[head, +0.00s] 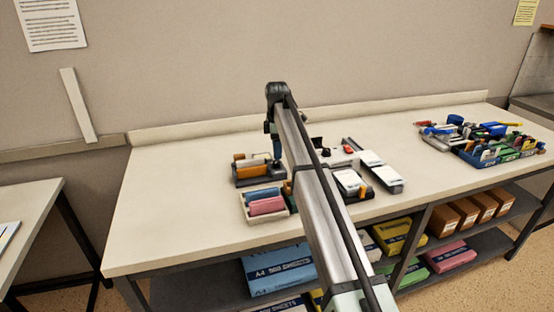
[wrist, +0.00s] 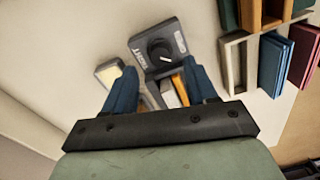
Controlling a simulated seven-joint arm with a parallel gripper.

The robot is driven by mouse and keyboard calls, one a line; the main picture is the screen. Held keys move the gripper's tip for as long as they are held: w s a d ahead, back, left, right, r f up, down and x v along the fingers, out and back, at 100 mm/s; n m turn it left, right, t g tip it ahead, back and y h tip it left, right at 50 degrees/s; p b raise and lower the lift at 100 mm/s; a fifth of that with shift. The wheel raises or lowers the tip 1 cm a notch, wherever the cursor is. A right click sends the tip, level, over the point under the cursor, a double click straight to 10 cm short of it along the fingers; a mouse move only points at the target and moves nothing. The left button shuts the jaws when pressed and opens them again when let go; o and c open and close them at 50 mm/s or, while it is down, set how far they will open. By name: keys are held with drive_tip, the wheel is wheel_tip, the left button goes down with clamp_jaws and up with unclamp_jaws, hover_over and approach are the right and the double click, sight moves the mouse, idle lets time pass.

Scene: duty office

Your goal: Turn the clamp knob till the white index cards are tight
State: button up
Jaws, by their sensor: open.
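In the wrist view a dark grey clamp block with a round black knob (wrist: 160,52) and pale lettering lies just beyond my fingertips. My gripper (wrist: 160,66) is open, its two blue fingers spread to either side of the block's near part, and nothing is held. A whitish piece (wrist: 168,98) and an orange piece (wrist: 180,88) show between the fingers; I cannot tell if the whitish one is the index cards. In the head view my arm hides most of the gripper. A white stack (head: 350,182) sits in a dark holder right of my arm.
A long grey-white device (head: 380,172) lies to the right. A blue crate (head: 486,162) of stationery is farther right. The table's left is clear.

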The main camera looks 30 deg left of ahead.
sight(277, 161)
drive_tip(key=shift+f, duration=2.3)
drive_tip(key=c, duration=1.1)
